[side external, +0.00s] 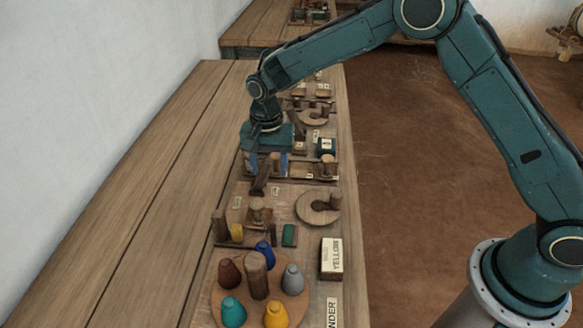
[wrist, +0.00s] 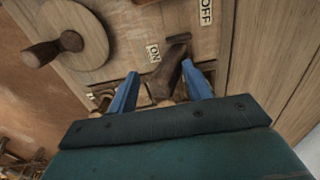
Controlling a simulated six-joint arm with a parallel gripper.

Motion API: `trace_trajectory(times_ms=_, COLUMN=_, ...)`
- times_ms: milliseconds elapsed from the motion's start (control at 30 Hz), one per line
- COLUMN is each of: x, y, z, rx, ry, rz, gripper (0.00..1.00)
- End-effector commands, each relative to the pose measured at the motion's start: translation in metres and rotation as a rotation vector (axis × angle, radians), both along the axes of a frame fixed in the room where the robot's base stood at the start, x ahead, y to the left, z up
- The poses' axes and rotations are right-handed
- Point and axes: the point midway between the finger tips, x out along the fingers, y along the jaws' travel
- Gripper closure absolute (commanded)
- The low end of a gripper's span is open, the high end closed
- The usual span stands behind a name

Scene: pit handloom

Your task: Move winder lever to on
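The winder lever, a dark brown wooden piece, stands tilted under my gripper in the side view (side external: 260,180). It also shows between the fingers in the wrist view (wrist: 167,70). An ON label (wrist: 153,52) lies beside it, and an OFF label (wrist: 206,12) is farther off at the top of the wrist view. My gripper (side external: 269,166) points down, with its two blue fingers apart on either side of the lever. The fingers also show in the wrist view (wrist: 161,88). The right finger is close to the lever; I cannot tell whether it touches. The lever's lower end is partly hidden.
A round wooden crank disc (side external: 310,214) with a knob is near the lever. The left part of the table (side external: 130,200) is clear.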

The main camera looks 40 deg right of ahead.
Motion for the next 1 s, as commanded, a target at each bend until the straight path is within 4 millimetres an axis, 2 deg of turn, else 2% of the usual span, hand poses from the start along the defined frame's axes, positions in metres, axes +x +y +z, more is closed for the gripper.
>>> trace_trajectory(times_ms=33, x=-0.004, y=-0.003, z=-0.004, rx=-0.006, ry=0.015, rz=-0.004, gripper=0.55)
trace_trajectory(times_ms=367, x=-0.003, y=-0.001, z=-0.001, rx=-0.004, ry=0.013, rz=0.000, gripper=0.55)
trace_trajectory(times_ms=1000, x=-0.001, y=0.001, z=0.040, rx=0.001, ry=0.000, rz=0.004, gripper=0.55)
